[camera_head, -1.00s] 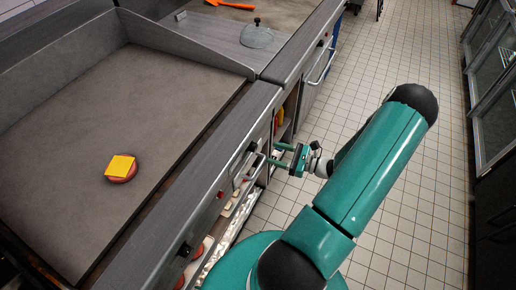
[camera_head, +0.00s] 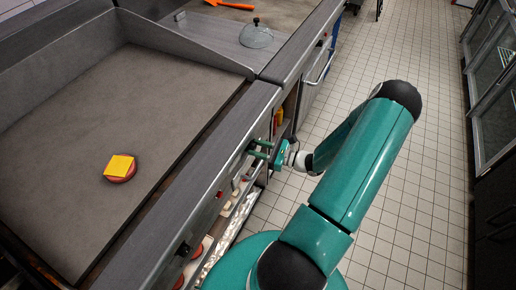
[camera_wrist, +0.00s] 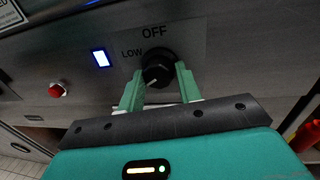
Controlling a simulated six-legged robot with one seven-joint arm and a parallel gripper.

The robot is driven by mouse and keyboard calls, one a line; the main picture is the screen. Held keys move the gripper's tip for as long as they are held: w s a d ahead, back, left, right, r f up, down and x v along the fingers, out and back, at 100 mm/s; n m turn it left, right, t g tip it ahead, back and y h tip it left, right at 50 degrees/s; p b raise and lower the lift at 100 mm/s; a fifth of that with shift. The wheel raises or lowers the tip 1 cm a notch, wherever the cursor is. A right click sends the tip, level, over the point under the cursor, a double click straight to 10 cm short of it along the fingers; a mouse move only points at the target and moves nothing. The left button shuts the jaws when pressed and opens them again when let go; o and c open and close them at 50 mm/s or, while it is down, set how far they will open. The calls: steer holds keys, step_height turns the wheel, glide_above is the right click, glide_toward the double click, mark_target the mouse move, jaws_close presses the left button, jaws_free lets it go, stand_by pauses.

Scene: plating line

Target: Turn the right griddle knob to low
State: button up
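The right griddle knob (camera_wrist: 159,68) is black and round on the steel front panel, in the middle of the wrist view. "OFF" is printed above it and "LOW" at its upper left. My gripper (camera_head: 253,149) is at the panel in the head view. In the wrist view its two green fingers are apart, one on each side of the knob, with small gaps showing. The gripper is open around the knob; firm contact is not visible. In the head view the fingers mostly hide the knob.
The griddle plate (camera_head: 100,110) holds a patty with yellow cheese (camera_head: 120,167). Another knob (camera_head: 184,249) sits nearer on the front panel. A red button (camera_wrist: 56,90) and a lit blue-white display (camera_wrist: 100,58) are left of the right knob. Open tiled floor (camera_head: 400,170) lies right.

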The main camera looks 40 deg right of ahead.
steer(key=shift+m, duration=0.4)
steer(key=m, duration=0.4)
steer(key=m+t, duration=0.1)
steer(key=m, duration=0.6)
steer(key=shift+a+f+m, duration=0.15)
steer(key=shift+a+m, duration=0.15)
stand_by(0.4)
steer(key=o, duration=1)
steer(key=shift+w, duration=0.1)
steer(key=shift+d, duration=0.1)
